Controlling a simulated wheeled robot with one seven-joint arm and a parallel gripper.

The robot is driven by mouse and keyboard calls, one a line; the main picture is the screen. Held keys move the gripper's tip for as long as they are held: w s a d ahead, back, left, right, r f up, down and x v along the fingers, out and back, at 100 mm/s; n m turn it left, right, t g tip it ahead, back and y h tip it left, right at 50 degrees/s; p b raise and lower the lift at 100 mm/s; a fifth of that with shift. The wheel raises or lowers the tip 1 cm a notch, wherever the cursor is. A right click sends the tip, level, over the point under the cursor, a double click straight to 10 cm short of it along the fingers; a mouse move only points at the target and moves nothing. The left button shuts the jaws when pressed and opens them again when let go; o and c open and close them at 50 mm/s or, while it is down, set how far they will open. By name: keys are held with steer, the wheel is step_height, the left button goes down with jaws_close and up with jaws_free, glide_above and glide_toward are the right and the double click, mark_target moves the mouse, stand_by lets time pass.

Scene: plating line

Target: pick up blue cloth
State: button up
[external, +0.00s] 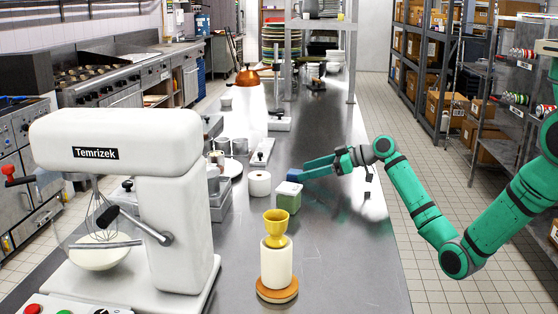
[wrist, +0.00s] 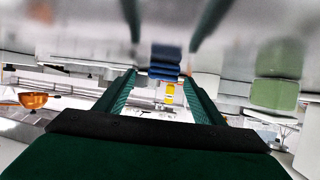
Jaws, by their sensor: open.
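The blue cloth (external: 294,176) is a small dark blue folded piece by the green block on the steel counter, partly hidden by my gripper in the external view. In the wrist view the blue cloth (wrist: 165,61) shows as a layered stack, just ahead of the gap between my fingers. My gripper (external: 304,170) reaches in from the right, low over the counter, with its fingers pointing left at the cloth. In the wrist view my gripper (wrist: 162,80) is open, with nothing held. I cannot tell whether a finger touches the cloth.
A green block with a pale top (external: 288,198) stands close in front of the cloth. A white roll (external: 259,184) is to its left. A white mixer (external: 130,180) fills the left. The counter's right side is mostly clear.

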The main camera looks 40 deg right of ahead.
mark_target(298, 172)
steer(key=x, duration=0.4)
steer(key=shift+w+a+r, duration=0.15)
steer(key=shift+w+a, duration=0.1)
steer(key=shift+a, duration=0.25)
steer(key=shift+c, duration=0.5)
steer(key=c, duration=1)
